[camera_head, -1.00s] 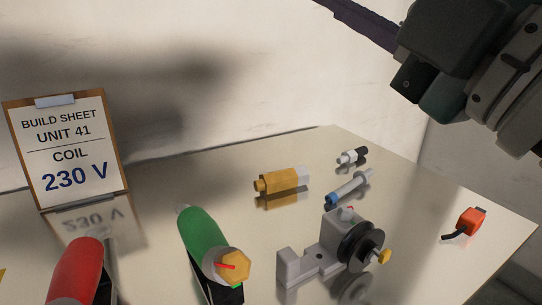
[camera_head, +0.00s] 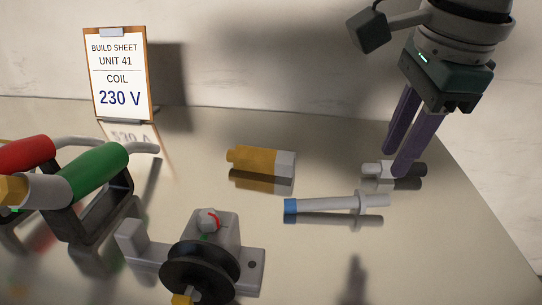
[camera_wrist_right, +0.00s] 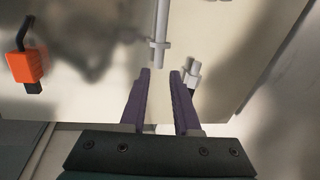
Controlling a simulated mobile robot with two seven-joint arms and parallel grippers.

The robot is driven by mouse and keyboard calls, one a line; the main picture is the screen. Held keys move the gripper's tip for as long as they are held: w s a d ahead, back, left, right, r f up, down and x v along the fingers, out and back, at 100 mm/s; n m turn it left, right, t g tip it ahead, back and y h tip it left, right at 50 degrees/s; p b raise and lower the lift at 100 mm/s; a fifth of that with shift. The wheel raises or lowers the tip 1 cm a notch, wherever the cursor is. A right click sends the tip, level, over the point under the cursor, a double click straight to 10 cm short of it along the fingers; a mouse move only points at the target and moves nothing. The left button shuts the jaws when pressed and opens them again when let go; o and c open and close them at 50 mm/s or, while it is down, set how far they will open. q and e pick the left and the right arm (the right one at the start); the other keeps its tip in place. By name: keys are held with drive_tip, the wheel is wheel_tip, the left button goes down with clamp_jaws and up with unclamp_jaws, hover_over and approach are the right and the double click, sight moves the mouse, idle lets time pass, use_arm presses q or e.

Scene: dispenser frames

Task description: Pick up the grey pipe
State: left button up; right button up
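The grey pipe (camera_head: 335,204) lies on the shiny tabletop. It has a blue end at the left and a wider collar at the right. In the right wrist view the pipe (camera_wrist_right: 160,28) runs away from the gripper, its collared end just ahead of the fingertips. My right gripper (camera_head: 396,163) reaches down from the upper right with its purple fingers apart. In the right wrist view the right gripper (camera_wrist_right: 160,73) has nothing between its fingers. My left gripper is not in view.
A small grey fitting (camera_head: 376,170) lies close to the right fingers, partly hidden. A yellow valve body (camera_head: 258,160) lies behind the pipe; a grey bracket with a black wheel (camera_head: 200,268) stands in front. Green (camera_head: 98,170) and red (camera_head: 28,152) handled units stand left. An orange block (camera_wrist_right: 26,67) lies aside.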

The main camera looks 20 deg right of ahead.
hover_over(372, 197)
drive_tip(key=s, duration=0.1)
drive_tip(key=f, duration=0.4)
drive_tip(key=shift+s+a+f, duration=0.15)
drive_tip(key=shift+a, duration=0.15)
drive_tip(key=x, duration=0.5)
drive_tip(key=shift+f+b, duration=0.25)
drive_tip(key=shift+b, duration=0.1)
drive_tip(key=shift+c, duration=0.2)
drive_tip(key=shift+s, duration=0.1)
clamp_jaws()
drive_tip(key=shift+r, duration=0.1)
